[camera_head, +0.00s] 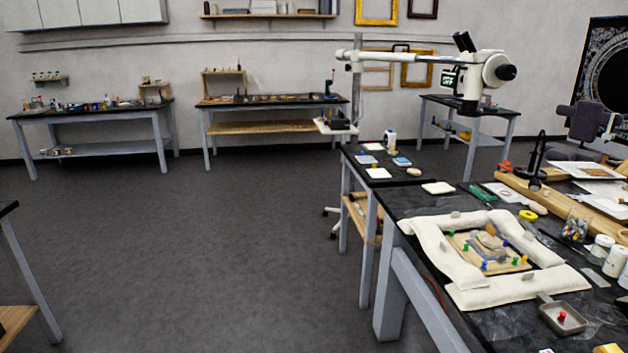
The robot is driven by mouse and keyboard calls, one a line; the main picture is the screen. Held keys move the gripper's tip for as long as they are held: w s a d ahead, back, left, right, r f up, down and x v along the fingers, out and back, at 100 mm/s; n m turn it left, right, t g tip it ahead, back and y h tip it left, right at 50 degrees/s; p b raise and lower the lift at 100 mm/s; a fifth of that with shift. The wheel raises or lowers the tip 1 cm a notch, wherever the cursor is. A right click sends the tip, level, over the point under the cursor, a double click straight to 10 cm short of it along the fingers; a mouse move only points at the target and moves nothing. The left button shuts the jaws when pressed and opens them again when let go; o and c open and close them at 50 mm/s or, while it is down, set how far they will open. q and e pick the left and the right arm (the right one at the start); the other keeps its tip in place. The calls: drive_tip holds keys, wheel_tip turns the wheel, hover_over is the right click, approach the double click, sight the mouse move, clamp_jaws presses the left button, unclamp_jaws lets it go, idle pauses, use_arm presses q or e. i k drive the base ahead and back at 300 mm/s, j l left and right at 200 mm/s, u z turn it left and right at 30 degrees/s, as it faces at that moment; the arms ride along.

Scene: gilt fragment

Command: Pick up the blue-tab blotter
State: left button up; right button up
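Several small flat pads lie on the dark-topped side table right of centre. One pad (402,161) shows blue on it, and another pale pad (367,159) to its left also seems to carry a bluish patch. They are too small for me to tell which is the blue-tab blotter. A plain white pad (378,173) lies in front of them, and another white pad (437,188) lies nearer, on the big workbench's far corner. Neither of my grippers is in view.
The workbench (405,204) at right holds a padded frame (440,255) around a board with coloured pegs, a grey dish (562,318), and jars. A microscope (485,70) on an arm overhangs behind. A white bottle (389,140) stands by the pads. Open floor (200,250) lies left.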

sight(362, 158)
drive_tip(key=i+j, duration=0.1)
drive_tip(key=i, duration=2.2)
